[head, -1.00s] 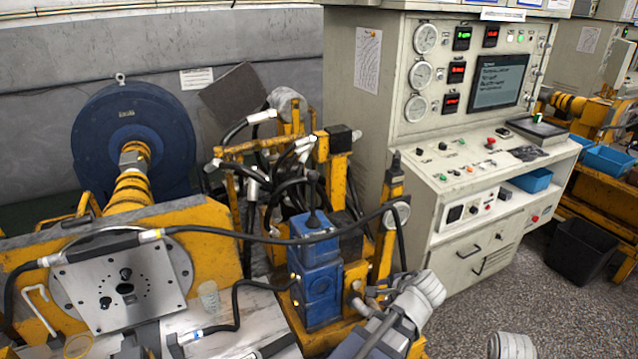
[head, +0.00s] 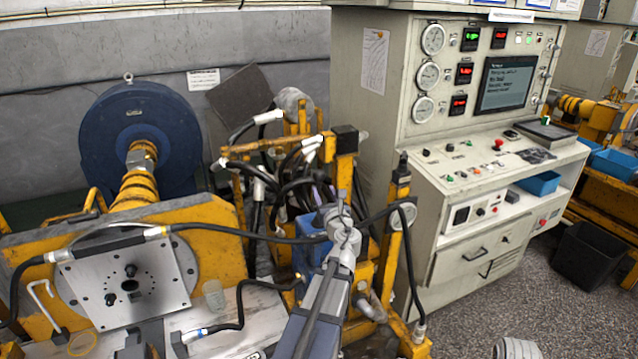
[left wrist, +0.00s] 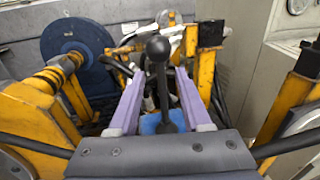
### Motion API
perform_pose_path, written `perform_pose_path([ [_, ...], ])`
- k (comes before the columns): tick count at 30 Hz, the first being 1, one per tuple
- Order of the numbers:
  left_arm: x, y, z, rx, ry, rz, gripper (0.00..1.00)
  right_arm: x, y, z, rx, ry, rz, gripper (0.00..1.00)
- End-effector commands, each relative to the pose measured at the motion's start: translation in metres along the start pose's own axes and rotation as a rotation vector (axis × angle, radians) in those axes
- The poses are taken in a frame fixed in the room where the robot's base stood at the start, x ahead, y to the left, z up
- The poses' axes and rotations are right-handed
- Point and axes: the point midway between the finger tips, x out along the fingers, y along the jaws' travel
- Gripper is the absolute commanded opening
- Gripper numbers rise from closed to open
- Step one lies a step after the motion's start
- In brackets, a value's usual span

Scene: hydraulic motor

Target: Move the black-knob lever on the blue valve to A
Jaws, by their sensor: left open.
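The blue valve (head: 306,232) stands mid-scene in the head view, largely covered by my left arm. A little of its blue body shows low between the fingers in the left wrist view (left wrist: 150,124). Its lever has a round black knob (left wrist: 158,48) on a dark rod, standing near upright in the wrist view. My left gripper (left wrist: 158,72) is open, with one purple finger on each side of the lever rod. Gaps show on both sides, so it is not clamped.
Black hoses (head: 240,237) cross in front of the valve. A yellow post (head: 394,235) stands close on its right. The grey control cabinet (head: 385,105) is behind to the right. A steel flange plate (head: 110,290) and a clear cup (head: 214,295) are at left.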

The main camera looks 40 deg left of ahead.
Motion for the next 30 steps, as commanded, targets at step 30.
perform_pose_path([
  [30, 0.067, 0.000, 0.000, -0.003, 0.001, 0.001, 0.19, 0.000, 0.000, 0.000, 0.000, 0.000, 0.000, 0.50],
])
